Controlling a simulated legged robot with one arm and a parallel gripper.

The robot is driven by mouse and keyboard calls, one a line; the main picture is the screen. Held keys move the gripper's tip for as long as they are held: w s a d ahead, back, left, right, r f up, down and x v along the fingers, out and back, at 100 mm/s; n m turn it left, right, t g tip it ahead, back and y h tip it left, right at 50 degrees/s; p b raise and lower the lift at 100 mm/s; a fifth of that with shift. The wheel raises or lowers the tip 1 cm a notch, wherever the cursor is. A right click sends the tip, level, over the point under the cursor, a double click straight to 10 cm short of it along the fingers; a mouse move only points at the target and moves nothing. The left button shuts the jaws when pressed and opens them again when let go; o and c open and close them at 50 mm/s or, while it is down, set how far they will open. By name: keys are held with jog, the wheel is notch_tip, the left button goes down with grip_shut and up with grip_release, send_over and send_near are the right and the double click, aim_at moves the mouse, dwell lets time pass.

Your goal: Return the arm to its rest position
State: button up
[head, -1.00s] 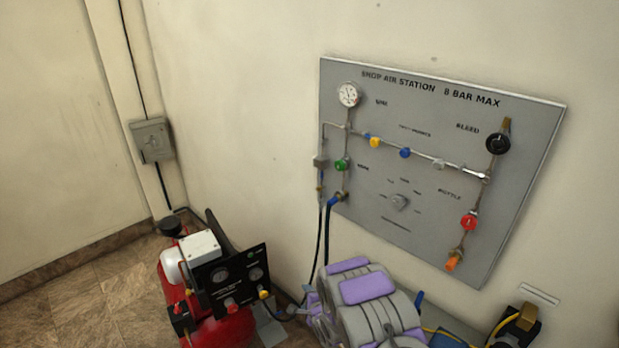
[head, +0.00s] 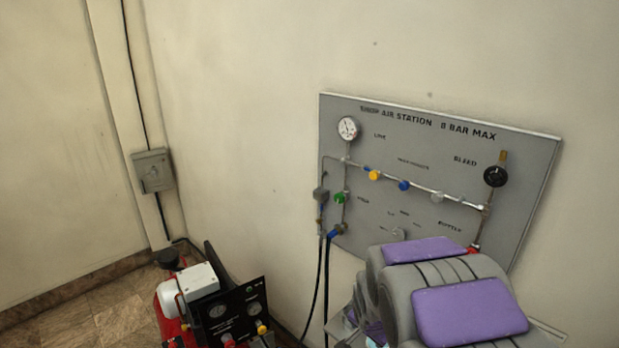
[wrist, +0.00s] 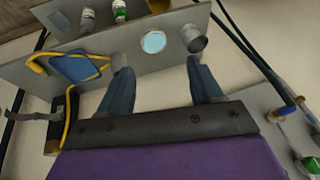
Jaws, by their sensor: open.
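My arm, grey with purple pads, rises from the bottom right of the head view in front of the wall panel. In the wrist view my gripper (wrist: 158,66) has its two dark blue-grey fingers spread apart with nothing between them. Behind the fingers is a grey panel (wrist: 150,66) with a pale blue round face (wrist: 153,42) and a grey knob (wrist: 193,38). I cannot tell from the head view exactly where the fingertips are; the arm hides that area.
The air station panel (head: 400,130) is on the wall, its lower right covered by my arm. A red compressor (head: 172,332) with a black gauge panel (head: 238,312) stands at lower left. Hoses (head: 326,285) hang between them. A blue block with yellow hose (wrist: 75,67) shows in the wrist view.

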jog(key=s+r+n+g, duration=0.2)
jog(key=s+r+n, duration=0.15)
jog(key=s, duration=0.75)
jog(key=s+r+n+g+y, duration=0.15)
jog(key=s+r, duration=0.35)
jog(key=s, duration=0.7)
jog(key=s+r+n+g+h, duration=0.1)
jog(key=s+r+n+g, duration=0.25)
jog(key=s, duration=0.75)
jog(key=w+b+x, duration=0.2)
jog(key=b+x, duration=0.7)
jog(key=b, duration=0.1)
jog(key=shift+s+a+f+t, duration=0.25)
jog(key=shift+a+f+t, duration=0.1)
jog(key=shift+f+t, duration=0.05)
jog(key=shift+y, duration=0.25)
